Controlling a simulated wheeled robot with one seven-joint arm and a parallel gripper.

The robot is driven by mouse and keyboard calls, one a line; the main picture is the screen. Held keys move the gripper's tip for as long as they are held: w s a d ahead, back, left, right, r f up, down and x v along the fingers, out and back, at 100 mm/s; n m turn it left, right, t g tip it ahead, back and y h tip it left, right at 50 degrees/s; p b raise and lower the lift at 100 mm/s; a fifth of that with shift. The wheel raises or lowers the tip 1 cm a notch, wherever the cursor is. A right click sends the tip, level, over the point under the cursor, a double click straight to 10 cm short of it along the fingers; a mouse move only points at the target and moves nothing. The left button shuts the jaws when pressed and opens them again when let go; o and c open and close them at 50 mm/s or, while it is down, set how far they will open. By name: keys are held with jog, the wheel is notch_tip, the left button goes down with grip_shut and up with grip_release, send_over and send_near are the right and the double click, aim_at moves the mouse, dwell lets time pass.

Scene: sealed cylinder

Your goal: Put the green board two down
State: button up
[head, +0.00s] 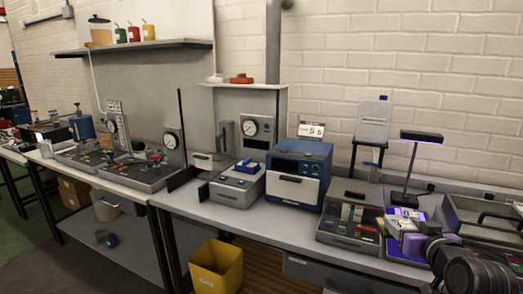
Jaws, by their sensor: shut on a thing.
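My gripper (408,236) is at the lower right, over the bench under a lit lamp. It is shut on a small board (393,228) that shows green and yellowish edges in purple light. This looks like the green board, but any number on it is too small to read. My dark arm comes in from the bottom right corner and hides part of the bench there.
A grey tray with coloured slots (350,226) stands just left of my gripper. The purple lamp (421,137) stands behind it. A blue oven-like box (299,172) and a gauge stand (249,128) are further left. A yellow bin (216,268) is on the floor.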

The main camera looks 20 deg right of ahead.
jog(key=w+a+f+n+y, duration=0.2)
jog(key=w+a+f, duration=0.2)
jog(key=a+f, duration=0.5)
jog(key=s+a+f+n+y, duration=0.1)
jog(key=a+f+y, duration=0.1)
jog(key=a+f, duration=0.3)
jog(key=s+a+f+n+t+y, duration=0.1)
jog(key=a+f, duration=0.5)
jog(key=a, duration=0.7)
jog(key=s+a+f+n+t+y, duration=0.1)
jog(key=a+f+n+y, duration=0.1)
jog(key=a+f, duration=0.3)
jog(key=a, duration=0.4)
jog(key=shift+s+a+f+y, duration=0.2)
jog(key=shift+s+y, duration=0.1)
jog(key=shift+s, duration=0.1)
